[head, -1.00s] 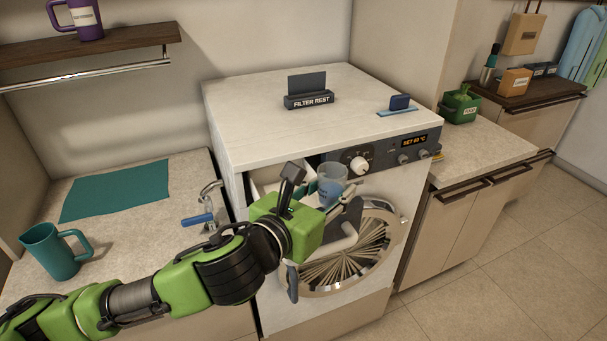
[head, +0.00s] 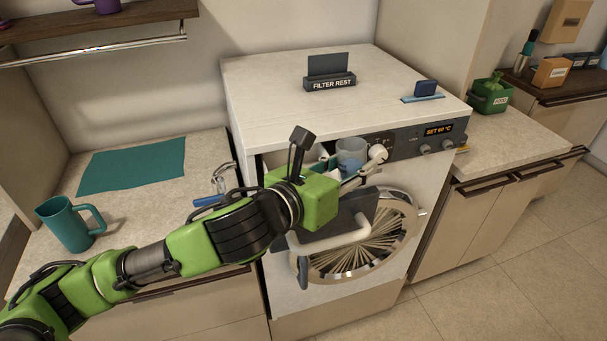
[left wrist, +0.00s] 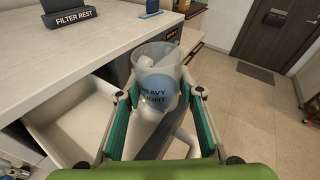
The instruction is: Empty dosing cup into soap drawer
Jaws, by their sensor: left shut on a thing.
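The dosing cup (head: 351,152) is clear with a bluish lower part. In the left wrist view the cup (left wrist: 158,82) shows blue lettering, partly readable as "HEAVY" and "LIGHT", and looks roughly upright. My left gripper (left wrist: 160,100) is shut on it, one finger on each side. In the head view my left gripper (head: 347,178) holds it in front of the control panel. The white soap drawer (left wrist: 62,128) is pulled out to the left of the cup; the cup is beside it. In the head view the drawer (head: 277,160) is partly hidden by my gripper. My right gripper is not in view.
The washer top (head: 290,100) carries a "FILTER REST" stand (head: 330,82) and a blue item (head: 425,89). A round door (head: 370,240) is below.

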